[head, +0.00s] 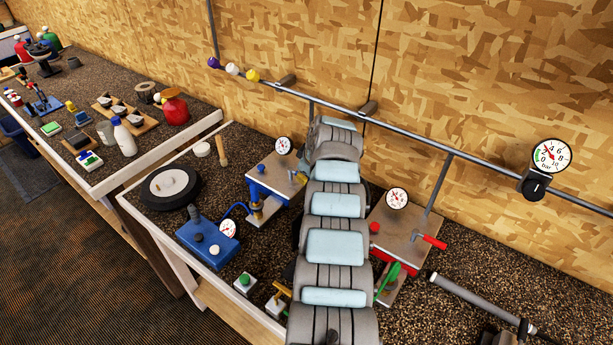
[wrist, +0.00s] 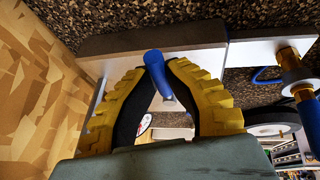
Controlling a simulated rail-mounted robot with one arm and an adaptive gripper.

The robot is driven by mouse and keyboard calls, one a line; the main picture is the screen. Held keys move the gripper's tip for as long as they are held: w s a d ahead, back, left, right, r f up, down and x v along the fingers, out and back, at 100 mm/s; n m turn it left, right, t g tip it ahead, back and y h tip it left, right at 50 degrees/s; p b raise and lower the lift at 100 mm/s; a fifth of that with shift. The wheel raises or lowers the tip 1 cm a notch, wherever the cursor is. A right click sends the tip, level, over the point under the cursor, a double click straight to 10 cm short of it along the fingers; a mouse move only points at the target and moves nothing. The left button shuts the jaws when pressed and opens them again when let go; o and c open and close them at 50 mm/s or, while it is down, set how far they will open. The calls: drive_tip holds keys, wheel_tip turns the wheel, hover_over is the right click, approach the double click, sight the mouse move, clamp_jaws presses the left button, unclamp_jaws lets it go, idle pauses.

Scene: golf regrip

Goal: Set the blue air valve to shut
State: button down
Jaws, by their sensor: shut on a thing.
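The blue air valve shows in the wrist view as a blue rod-like handle (wrist: 157,70), tilted against a pale block. My gripper (wrist: 163,66) has two yellow ribbed fingers with dark inner pads. They are shut on the blue handle, one on each side of it. The valve's body and the exact angle of the handle to its pipe cannot be made out. The blue station with a gauge (head: 275,176) stands just left of my arm.
A red station (head: 393,222) with a red lever (head: 434,242) stands right of my arm. A blue box (head: 207,243) and a wheel (head: 170,188) are left. A pipe (head: 450,158) runs along the wall with a gauge (head: 550,156). A grey shaft (head: 475,298) lies right.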

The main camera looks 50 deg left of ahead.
drive_tip(key=shift+f, duration=0.15)
drive_tip(key=c, duration=1)
unclamp_jaws()
drive_tip(key=shift+c, duration=0.2)
drive_tip(key=shift+r, duration=0.25)
drive_tip(key=shift+w+d+r, duration=0.1)
drive_tip(key=shift+d+r, duration=0.05)
drive_tip(key=shift+r, duration=0.05)
drive_tip(key=v, duration=1.1)
drive_tip(key=shift+r, duration=0.1)
